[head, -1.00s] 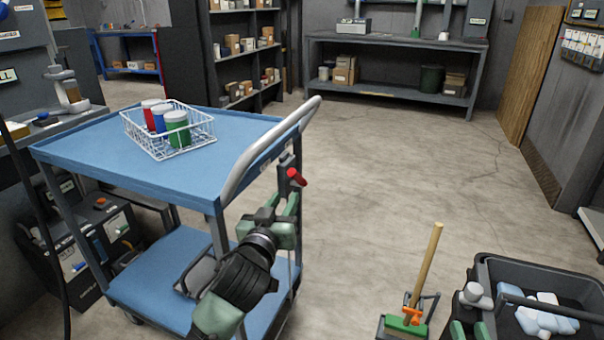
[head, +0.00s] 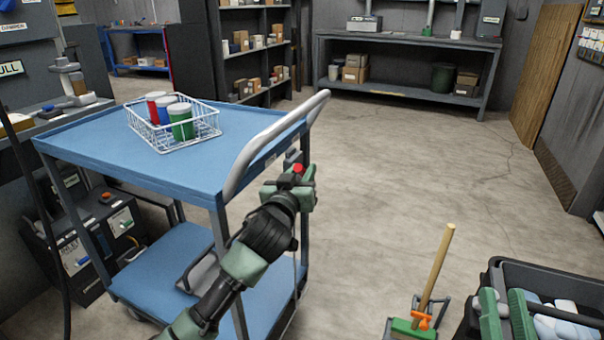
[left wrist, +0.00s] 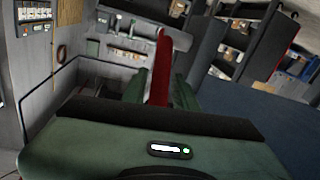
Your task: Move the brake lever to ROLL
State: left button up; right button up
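The brake lever (head: 298,168) is a small red lever on the handle end of the blue cart (head: 110,160). My left gripper (head: 291,182) is at the lever, with its green fingers around it. In the left wrist view the red lever (left wrist: 161,65) stands between the two fingers, close to both. I cannot tell whether they are pressed on it. The fingers hide the lever's lower part and any ROLL marking. My right gripper (head: 505,312) shows at the lower right, its green fingers apart, over a dark bin.
A white wire basket (head: 205,128) with red, blue and green-labelled jars is on the cart top. The floor right of the cart is clear to the back bench (head: 405,40).

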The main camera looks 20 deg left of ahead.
pick_arm(q)
grip_shut()
dwell(1.4)
